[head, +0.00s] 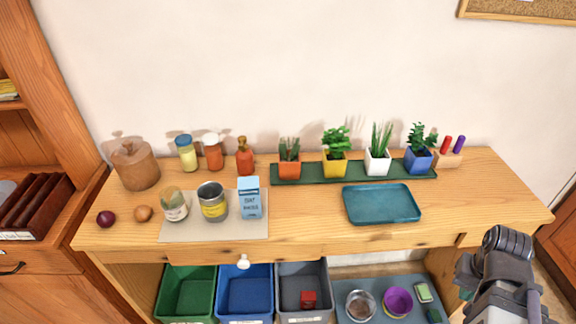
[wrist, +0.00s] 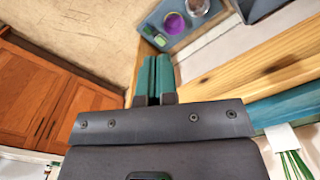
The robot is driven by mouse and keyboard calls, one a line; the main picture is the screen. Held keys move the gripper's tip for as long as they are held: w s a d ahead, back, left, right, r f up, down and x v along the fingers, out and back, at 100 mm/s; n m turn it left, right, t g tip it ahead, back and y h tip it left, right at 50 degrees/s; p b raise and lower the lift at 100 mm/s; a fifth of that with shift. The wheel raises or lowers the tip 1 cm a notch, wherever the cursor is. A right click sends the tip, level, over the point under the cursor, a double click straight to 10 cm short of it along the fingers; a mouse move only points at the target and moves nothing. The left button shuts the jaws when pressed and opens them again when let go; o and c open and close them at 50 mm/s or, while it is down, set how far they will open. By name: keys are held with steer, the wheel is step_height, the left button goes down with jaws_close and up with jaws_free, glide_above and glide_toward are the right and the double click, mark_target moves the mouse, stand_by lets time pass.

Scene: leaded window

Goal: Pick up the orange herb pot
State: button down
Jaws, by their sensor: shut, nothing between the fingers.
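The orange herb pot (head: 289,168) stands upright at the left end of a dark green strip tray (head: 310,180) at the back of the wooden table, with a spiky green plant in it. It cannot be made out in the wrist view. My gripper (wrist: 154,75) shows in the wrist view with its two teal fingers side by side, shut and empty. My arm is at the lower right of the head view, off the table's right front corner and far from the orange pot.
Yellow (head: 335,169), white (head: 377,163) and blue (head: 418,160) herb pots share the strip. An empty teal tray (head: 382,204) lies in front. An orange-red bottle (head: 245,160) stands left of the orange pot. A blue-white carton (head: 250,200) stands front left.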

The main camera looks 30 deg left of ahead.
jaws_free()
stand_by(0.8)
